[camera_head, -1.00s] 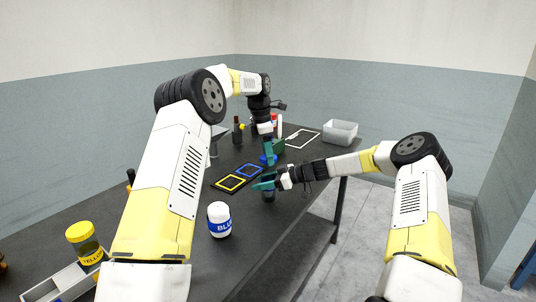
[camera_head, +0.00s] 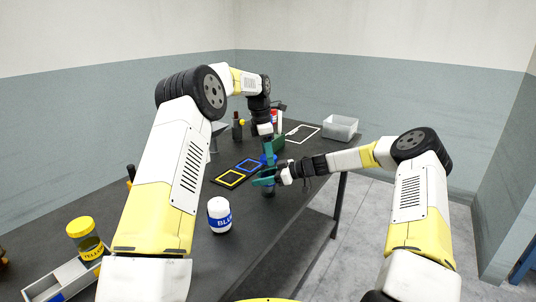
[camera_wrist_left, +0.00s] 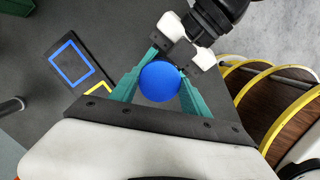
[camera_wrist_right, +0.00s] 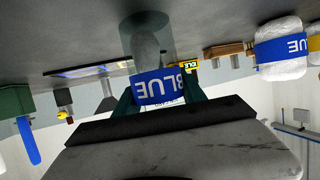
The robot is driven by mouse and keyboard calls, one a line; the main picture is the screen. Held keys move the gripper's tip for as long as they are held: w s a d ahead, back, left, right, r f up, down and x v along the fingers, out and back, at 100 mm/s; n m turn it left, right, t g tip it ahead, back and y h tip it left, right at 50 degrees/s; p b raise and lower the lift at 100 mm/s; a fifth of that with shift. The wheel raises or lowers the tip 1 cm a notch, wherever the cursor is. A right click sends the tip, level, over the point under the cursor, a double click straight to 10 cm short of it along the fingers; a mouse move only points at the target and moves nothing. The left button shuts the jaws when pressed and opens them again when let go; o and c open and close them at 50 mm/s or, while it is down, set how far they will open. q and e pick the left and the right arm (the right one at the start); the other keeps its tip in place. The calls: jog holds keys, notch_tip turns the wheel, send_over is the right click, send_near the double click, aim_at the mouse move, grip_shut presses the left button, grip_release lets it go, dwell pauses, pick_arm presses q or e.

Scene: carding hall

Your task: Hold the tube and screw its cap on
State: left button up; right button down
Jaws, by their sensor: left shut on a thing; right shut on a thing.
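In the left wrist view a round blue cap (camera_wrist_left: 159,81) sits between the teal fingers of my left gripper (camera_wrist_left: 160,85), which is shut on it. In the head view my left gripper (camera_head: 268,152) is above my right gripper (camera_head: 264,180). My right gripper is shut on the tube at its blue label (camera_wrist_right: 160,86), as the right wrist view shows. The tube's clear lower body (camera_wrist_right: 147,42) has pale contents and points to the table. The cap is over the tube's top end. The tube's mouth is hidden, so I cannot tell whether they touch.
A dark board with a yellow frame (camera_head: 230,178) and a blue frame (camera_head: 249,168) lies beside the grippers.

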pick_arm(q)
jog(key=shift+f, duration=0.45)
jog(key=m, duration=0.4)
jog(key=shift+w+g, duration=0.1)
jog(key=shift+g, duration=0.3)
jog(key=m, duration=0.4)
jog(key=shift+m+g, duration=0.3)
jog(key=m, duration=0.4)
jog(key=shift+y, duration=0.4)
jog(key=o, duration=1.3)
jog(key=shift+r, duration=2.25)
